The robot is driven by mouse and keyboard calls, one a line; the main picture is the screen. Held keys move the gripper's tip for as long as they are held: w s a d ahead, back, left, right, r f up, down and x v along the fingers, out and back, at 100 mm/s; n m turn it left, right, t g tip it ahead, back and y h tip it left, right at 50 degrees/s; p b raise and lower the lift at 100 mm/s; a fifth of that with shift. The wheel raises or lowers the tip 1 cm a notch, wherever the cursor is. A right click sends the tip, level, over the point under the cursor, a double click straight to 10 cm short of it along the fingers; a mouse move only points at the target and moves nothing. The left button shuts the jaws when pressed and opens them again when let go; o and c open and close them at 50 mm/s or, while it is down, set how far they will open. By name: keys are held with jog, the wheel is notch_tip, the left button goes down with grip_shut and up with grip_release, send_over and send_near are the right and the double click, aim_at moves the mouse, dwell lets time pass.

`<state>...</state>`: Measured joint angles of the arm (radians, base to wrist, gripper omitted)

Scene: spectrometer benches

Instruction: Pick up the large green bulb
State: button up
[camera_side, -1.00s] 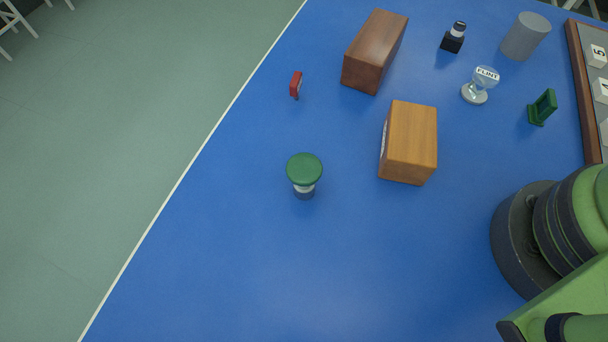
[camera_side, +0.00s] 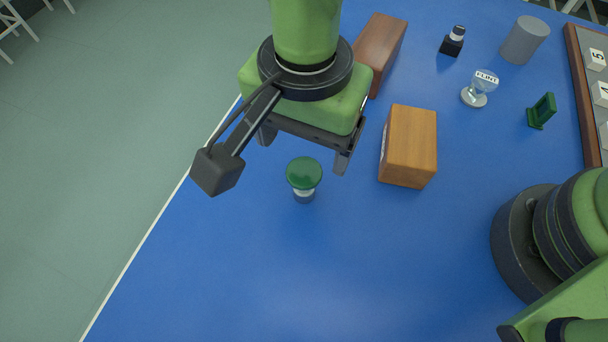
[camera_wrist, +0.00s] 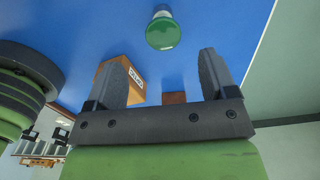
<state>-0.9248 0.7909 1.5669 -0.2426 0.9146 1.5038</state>
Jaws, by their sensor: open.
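The large green bulb (camera_side: 304,173) stands upright on the blue table, its round green top above a pale neck and dark base. In the wrist view the bulb (camera_wrist: 163,32) is at the top, beyond the fingertips and roughly midway between them. My gripper (camera_side: 304,152) is open and empty, its two fingers spread apart. In the side view it hangs above and just behind the bulb, apart from it. The wrist view shows both fingers (camera_wrist: 165,70) with a wide gap between them.
An orange-brown wooden box (camera_side: 409,148) stands close to the bulb's right. A dark brown block (camera_side: 380,45) is behind my gripper. A FLINT-labelled glass piece (camera_side: 478,90), a green stand (camera_side: 542,111) and a grey cylinder (camera_side: 525,40) are farther right. The table's front is clear.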

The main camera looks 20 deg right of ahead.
aim_at(304, 170)
jog(key=f, duration=0.8)
jog(key=shift+w+d, duration=0.1)
jog(key=shift+w, duration=0.2)
jog(key=shift+c, duration=0.3)
jog(key=c, duration=0.9)
